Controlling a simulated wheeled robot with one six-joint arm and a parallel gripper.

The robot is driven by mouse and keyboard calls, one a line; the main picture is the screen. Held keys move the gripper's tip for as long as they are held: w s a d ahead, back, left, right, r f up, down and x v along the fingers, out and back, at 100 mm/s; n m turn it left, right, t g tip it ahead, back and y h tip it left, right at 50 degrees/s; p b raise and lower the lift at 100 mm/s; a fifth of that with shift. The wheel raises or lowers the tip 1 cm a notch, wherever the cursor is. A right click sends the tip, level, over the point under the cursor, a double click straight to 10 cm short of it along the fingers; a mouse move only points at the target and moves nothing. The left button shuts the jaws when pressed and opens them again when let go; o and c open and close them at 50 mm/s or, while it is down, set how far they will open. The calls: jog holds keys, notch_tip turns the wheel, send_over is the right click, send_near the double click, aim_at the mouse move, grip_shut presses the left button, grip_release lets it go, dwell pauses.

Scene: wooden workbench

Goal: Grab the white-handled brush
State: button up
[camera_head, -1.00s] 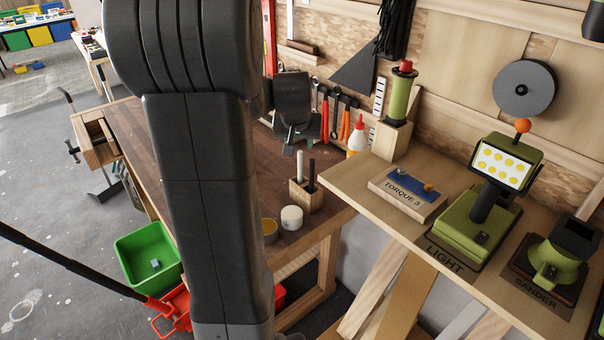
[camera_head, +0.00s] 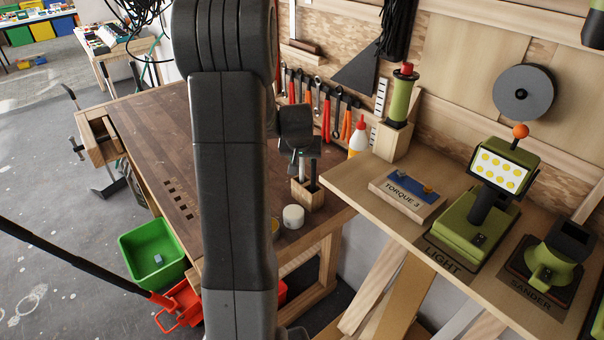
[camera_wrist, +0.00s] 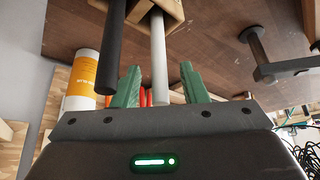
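The white-handled brush (camera_wrist: 159,60) stands in a small wooden holder (camera_head: 307,195) on the workbench, beside a black-handled brush (camera_wrist: 110,50). The black handle also shows in the head view (camera_head: 313,174). My gripper (camera_wrist: 161,85) has green fingers spread apart, with the white handle appearing between them in the wrist view. Contact is not visible. The black handle appears just outside the left finger. In the head view my gripper (camera_head: 301,158) is above the holder and covers the top of the white handle. The brush heads are hidden in the holder.
A white jar (camera_head: 293,217) stands just in front of the holder. A white glue bottle (camera_head: 358,137) with a red tip is behind to the right. The raised shelf (camera_head: 350,184) with tools is close on the right. The bench top (camera_head: 160,130) to the left is mostly clear.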

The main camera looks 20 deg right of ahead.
jog(key=shift+c, duration=0.2)
grip_shut()
